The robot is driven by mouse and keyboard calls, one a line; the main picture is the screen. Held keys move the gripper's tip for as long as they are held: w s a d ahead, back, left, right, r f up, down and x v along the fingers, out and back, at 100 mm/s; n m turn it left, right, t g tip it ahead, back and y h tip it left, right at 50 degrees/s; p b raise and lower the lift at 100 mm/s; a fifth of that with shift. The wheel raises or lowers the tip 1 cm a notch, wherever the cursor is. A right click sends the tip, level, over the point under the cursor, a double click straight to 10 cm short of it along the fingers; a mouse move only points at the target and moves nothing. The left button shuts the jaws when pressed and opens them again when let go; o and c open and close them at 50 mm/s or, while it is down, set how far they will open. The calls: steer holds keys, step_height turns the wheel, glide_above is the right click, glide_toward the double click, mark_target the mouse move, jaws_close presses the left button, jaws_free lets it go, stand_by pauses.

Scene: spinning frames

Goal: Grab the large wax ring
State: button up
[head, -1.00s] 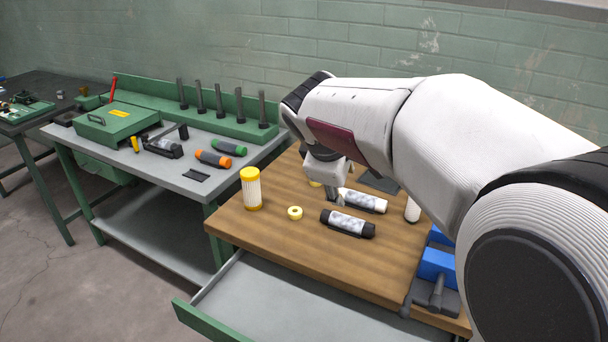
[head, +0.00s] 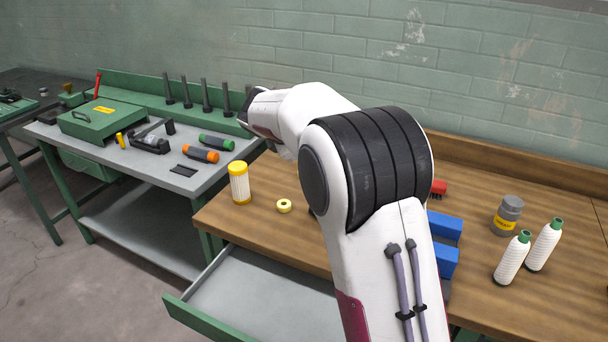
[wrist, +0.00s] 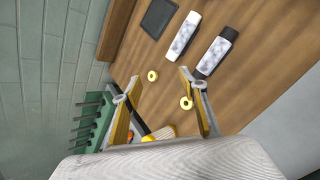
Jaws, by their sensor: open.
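Two pale yellow rings lie on the brown wooden bench in the wrist view. One ring (wrist: 152,75) shows between the fingertips of my gripper (wrist: 158,77), with bench around it. The other ring (wrist: 186,103) is close beside the right finger and looks slightly bigger, but I cannot tell for sure which is the large wax ring. My gripper is open and empty, above the bench. In the head view one yellow ring (head: 284,206) lies right of a yellow-capped white cylinder (head: 239,183). My arm hides the gripper and the other ring there.
A white-ended cylinder (wrist: 184,38) and a black-ended cylinder (wrist: 213,57) lie near the rings, with a dark pad (wrist: 159,17) beyond. Blue blocks (head: 445,226), a grey jar (head: 508,215) and two white spools (head: 513,258) stand to the right. An open drawer (head: 262,285) juts out in front.

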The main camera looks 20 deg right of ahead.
steer(key=w+f+n, duration=0.3)
steer(key=w+f, duration=0.2)
steer(key=w+f+n+t+h, duration=0.1)
steer(key=w+f+n, duration=0.2)
steer(key=w+f, duration=0.2)
steer(key=w+f+n, duration=0.3)
steer(key=w+f, duration=0.2)
steer(key=w, duration=0.1)
steer(key=shift+w+a+f+t+h, duration=0.15)
steer(key=shift+f+t+h, duration=0.15)
steer(key=shift+t, duration=0.1)
steer(key=shift+w+a+f+n, duration=0.1)
steer(key=shift+w+f+n, duration=0.4)
steer(key=shift+f, duration=0.25)
steer(key=shift+x, duration=1.25)
steer(key=shift+w+d+f, duration=0.3)
steer(key=shift+d+f, duration=0.2)
steer(key=shift+d, duration=0.15)
steer(key=shift+w+d+f, duration=0.3)
steer(key=shift+d+f, duration=0.15)
steer(key=shift+d, duration=0.2)
steer(key=shift+x, duration=0.9)
steer(key=shift+w, duration=0.1)
